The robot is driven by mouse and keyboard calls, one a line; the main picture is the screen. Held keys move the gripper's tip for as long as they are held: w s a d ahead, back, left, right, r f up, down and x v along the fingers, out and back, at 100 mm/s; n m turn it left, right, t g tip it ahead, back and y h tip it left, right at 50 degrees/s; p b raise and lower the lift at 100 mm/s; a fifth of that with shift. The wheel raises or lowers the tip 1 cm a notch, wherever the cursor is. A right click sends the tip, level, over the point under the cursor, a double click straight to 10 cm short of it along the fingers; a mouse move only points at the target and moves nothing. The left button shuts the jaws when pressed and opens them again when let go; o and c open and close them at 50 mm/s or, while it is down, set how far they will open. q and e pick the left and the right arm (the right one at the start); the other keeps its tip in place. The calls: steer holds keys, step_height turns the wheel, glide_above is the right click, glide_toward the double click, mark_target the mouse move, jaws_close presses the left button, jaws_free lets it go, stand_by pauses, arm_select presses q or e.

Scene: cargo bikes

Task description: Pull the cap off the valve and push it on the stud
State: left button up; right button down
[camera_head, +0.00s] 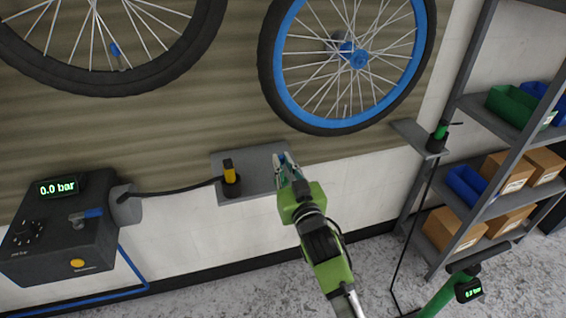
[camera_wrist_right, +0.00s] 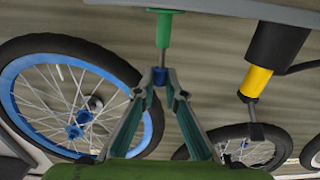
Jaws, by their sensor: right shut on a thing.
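My right gripper (camera_head: 283,160) is over the small grey wall shelf (camera_head: 262,185). In the wrist view its two fingers (camera_wrist_right: 159,78) are shut on a small blue cap (camera_wrist_right: 158,76). The cap is in line with the thin metal rod of a green stud (camera_wrist_right: 163,30) and appears to meet the rod's end; I cannot tell how far it is on. The stud's green base is fixed to the shelf, which shows along the wrist view's top edge. I cannot pick out the bare valve on a wheel. My left gripper is not in view.
A yellow-and-black hose head (camera_head: 230,175) stands on the same shelf beside my gripper, its hose running to the black pump box (camera_head: 65,235). Above hang a blue-rimmed wheel (camera_head: 273,62) and a black-rimmed wheel (camera_head: 160,72). A rack with bins (camera_head: 480,130) stands at right.

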steer(key=shift+f, duration=0.3)
stand_by(0.5)
steer(key=c, duration=1.7)
jaws_free()
steer(key=shift+s+r, duration=0.1)
steer(key=shift+s, duration=0.05)
steer(key=shift+p+v, duration=1.4)
steer(key=shift+v, duration=0.95)
steer(key=p+v, duration=0.2)
steer(key=v, duration=0.3)
